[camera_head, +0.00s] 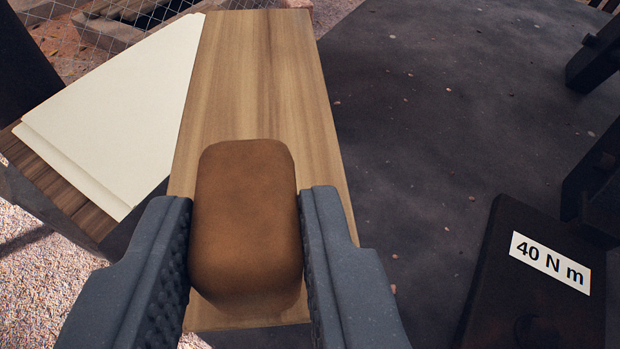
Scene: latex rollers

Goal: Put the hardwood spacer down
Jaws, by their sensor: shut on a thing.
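The hardwood spacer (245,220), a brown block with rounded edges, is between the two grey fingers of my gripper (248,240). My gripper is shut on it, with textured pads against its left and right sides. A pale wooden board (262,80) lies behind and below the spacer in the view. The underside of the spacer is hidden, so I cannot tell whether it touches the board.
Cream sheets (120,110) lie left of the board on a darker slatted wooden surface (65,195). A dark, speckled flat surface (430,130) extends to the right. A dark block with a "40 N m" label (550,263) is at lower right. Wire mesh is at upper left.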

